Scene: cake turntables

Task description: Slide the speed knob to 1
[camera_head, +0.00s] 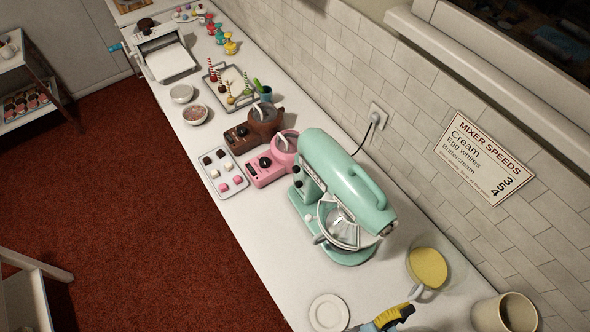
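A mint-green stand mixer (345,185) stands on the white counter, with a bowl (341,230) under its head. Small dark knobs (298,183) show on the mixer's left side, and a pale slot or strip runs beside them. I cannot tell which one is the speed knob, and the numbers and setting are too small to read. My gripper is not clearly visible in this view.
A speed sign (485,157) hangs on the tiled wall. Pink (272,160) and brown (255,128) machines and a sweets tray (223,172) stand beyond the mixer. A yellow-filled jug (428,268), white plate (328,313), beige mug (505,314) and yellow-and-grey tool (388,318) are nearer.

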